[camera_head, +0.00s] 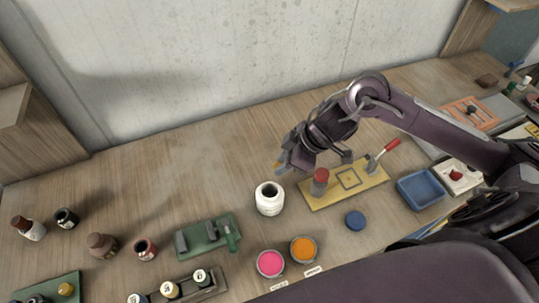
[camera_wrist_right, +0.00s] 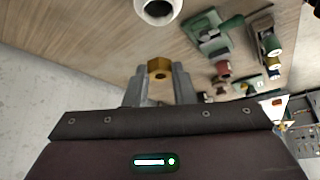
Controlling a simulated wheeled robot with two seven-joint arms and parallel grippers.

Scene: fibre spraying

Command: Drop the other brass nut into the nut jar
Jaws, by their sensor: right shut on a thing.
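My right gripper (camera_head: 281,168) reaches in from the right and is held above the table, behind the open white jar. In the right wrist view the gripper (camera_wrist_right: 160,78) is shut on a brass nut (camera_wrist_right: 159,66). The white jar (camera_head: 269,201) stands upright with its dark mouth open. It also shows at the top edge of the right wrist view (camera_wrist_right: 158,10), apart from the nut. A round blue lid (camera_head: 355,219) lies on the table to the right of the jar. My left gripper is not in view.
A yellow board (camera_head: 325,197) with a red-topped cylinder (camera_head: 320,180) and a red-handled tool lies right of the jar. A green fixture (camera_head: 207,238) stands left of it. Pink (camera_head: 270,262) and orange (camera_head: 303,248) pots are in front. A blue tray (camera_head: 420,188) is further right. The table behind the green fixture is clear.

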